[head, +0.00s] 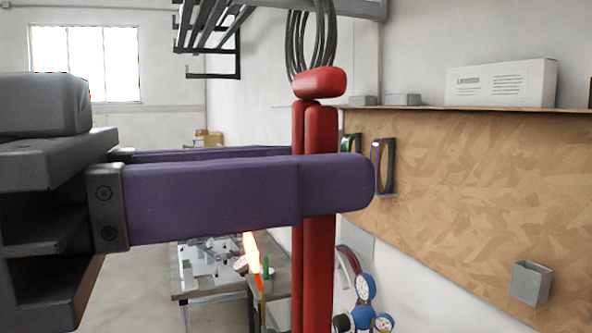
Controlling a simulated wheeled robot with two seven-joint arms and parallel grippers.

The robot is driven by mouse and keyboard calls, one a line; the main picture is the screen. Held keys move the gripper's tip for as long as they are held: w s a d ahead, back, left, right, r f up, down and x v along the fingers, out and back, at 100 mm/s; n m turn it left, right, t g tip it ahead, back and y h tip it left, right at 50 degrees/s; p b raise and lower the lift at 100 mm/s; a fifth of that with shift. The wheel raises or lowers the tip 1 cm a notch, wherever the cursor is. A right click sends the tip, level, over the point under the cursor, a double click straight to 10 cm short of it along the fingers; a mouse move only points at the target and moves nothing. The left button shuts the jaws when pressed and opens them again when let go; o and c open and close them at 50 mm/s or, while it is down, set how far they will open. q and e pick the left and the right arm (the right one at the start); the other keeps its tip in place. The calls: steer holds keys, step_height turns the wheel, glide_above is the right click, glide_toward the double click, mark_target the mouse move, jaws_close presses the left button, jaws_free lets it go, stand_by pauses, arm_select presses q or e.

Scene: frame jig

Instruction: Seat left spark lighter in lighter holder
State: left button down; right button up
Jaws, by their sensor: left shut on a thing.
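My left gripper (335,180) comes in from the left with two long purple fingers. It is shut on a tall red thing, which I take to be the left spark lighter (319,270). The lighter stands about upright between the fingers, with a rounded red block at its top. The near finger hides its middle, and its lower end runs out of the picture. A small grey open-topped box on the board at the right looks like the lighter holder (531,284). The lighter is apart from it, to its left in the picture. My right gripper is not in view.
A tan board (470,190) covers the right wall, with a white box (500,84) on the ledge above. A purple-rimmed loop (386,165) hangs on it. Blue gauges (365,288) and a workbench (203,292) stand behind; a flame-like shape (251,252) shows below the fingers.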

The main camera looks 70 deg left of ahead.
arm_select(q)
steer(key=shift+w+f, duration=0.1)
steer(key=shift+w, duration=0.05)
steer(key=shift+w+a+f+b, duration=0.85)
steer(key=shift+w+a, duration=1.65)
steer(key=shift+w, duration=5.05)
steer(key=shift+w+a+f+b, duration=0.25)
steer(key=shift+w+a+f, duration=1.7)
steer(key=shift+w, duration=5.6)
steer(key=shift+w+a+f+b, duration=0.6)
steer(key=shift+w+a, duration=2.4)
steer(key=shift+w, duration=4.55)
